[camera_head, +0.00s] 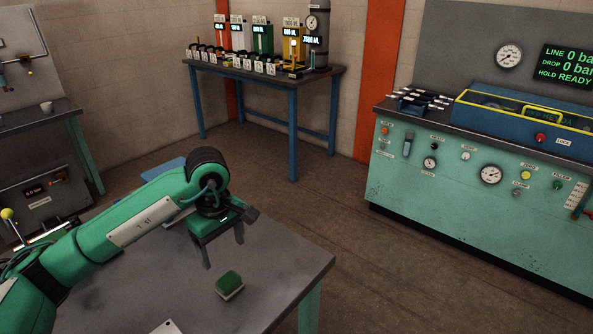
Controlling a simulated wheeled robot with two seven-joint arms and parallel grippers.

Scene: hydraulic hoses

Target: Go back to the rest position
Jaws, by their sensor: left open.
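My left gripper (223,251) hangs at the end of my green left arm, which reaches in from the left. It is above the grey table (285,262), with its two dark fingers apart and nothing between them. A small block with a green top and pale base (229,284) sits on the table just below and in front of the gripper, apart from it. My right gripper is not in view.
A blue-legged table (268,72) with several colored dispensers stands at the back. A green test bench (480,190) with gauges and a yellow-framed box (530,112) is at right. A workbench (35,117) stands at left. Brown floor lies open between them.

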